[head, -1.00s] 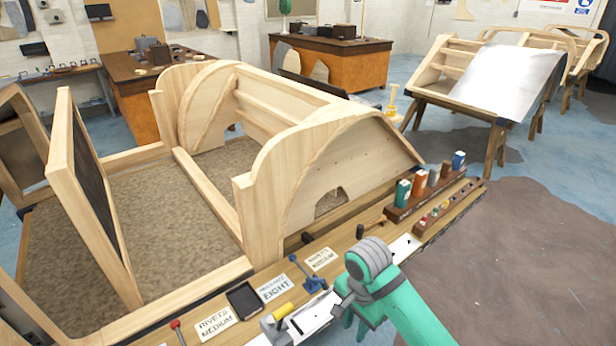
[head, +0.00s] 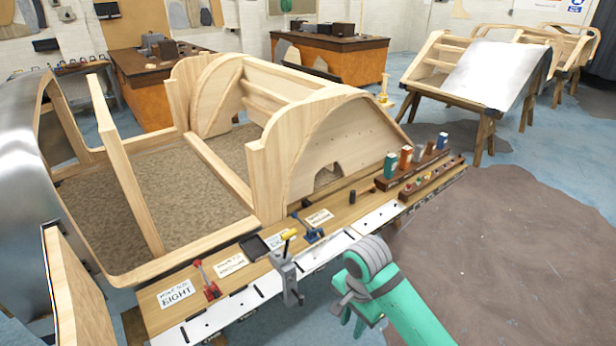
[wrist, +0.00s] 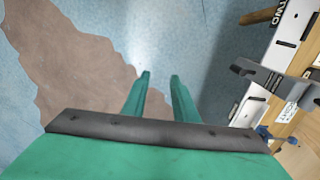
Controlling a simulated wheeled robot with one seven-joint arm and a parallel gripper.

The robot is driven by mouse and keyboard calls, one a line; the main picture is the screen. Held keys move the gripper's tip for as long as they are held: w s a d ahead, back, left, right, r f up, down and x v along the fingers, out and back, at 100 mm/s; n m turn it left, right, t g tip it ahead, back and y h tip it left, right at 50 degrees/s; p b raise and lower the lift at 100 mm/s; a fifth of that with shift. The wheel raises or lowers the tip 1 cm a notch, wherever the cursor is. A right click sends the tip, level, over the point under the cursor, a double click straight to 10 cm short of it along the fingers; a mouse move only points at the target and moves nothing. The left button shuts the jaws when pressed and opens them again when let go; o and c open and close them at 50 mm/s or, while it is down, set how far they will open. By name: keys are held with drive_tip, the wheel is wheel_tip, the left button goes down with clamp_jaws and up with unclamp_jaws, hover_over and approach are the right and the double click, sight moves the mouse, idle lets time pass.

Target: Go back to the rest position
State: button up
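My green gripper (head: 358,316) is in the head view at lower centre right, beside the front edge of the wooden bench. In the wrist view my gripper (wrist: 160,76) points down with its two green fingers apart. Nothing is between them, and blue floor and a brown patch lie beneath. My arm is folded low in front of my body.
The bench carries a wooden bodyframe (head: 330,145). A grey tool with a yellow handle (head: 287,275) sticks out at its front edge; a grey part (wrist: 272,80) is right of my fingers. Small bottles (head: 390,165) stand in a rack. The brown floor patch (head: 500,240) is clear.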

drive_tip(key=w+a+r+n+t+y, duration=0.1)
drive_tip(key=w+a+t+y, duration=0.2)
drive_tip(key=a, duration=0.7)
drive_tip(key=w+a+r+t+y, duration=0.1)
drive_tip(key=a+t+y, duration=0.3)
drive_tip(key=a, duration=0.6)
drive_tip(key=w+a+r+n+t+y, duration=0.15)
drive_tip(key=a+t, duration=0.25)
drive_tip(key=a, duration=0.7)
drive_tip(key=s+d+f+t+h, duration=0.2)
drive_tip(key=s+d+f+h, duration=0.25)
drive_tip(key=s, duration=0.55)
drive_tip(key=s+d+f+t+h, duration=0.25)
drive_tip(key=s+d+f, duration=0.35)
drive_tip(key=s, duration=0.3)
drive_tip(key=s+d+r+n+h, duration=0.1)
drive_tip(key=s+d+n, duration=0.3)
drive_tip(key=s, duration=0.5)
drive_tip(key=s+d+r+n, duration=0.3)
drive_tip(key=s+d+n, duration=0.1)
drive_tip(key=s, duration=0.5)
drive_tip(key=shift+s+d+r+h, duration=0.2)
drive_tip(key=shift+d+h, duration=0.15)
drive_tip(key=shift+d, duration=0.4)
drive_tip(key=shift+w, duration=0.15)
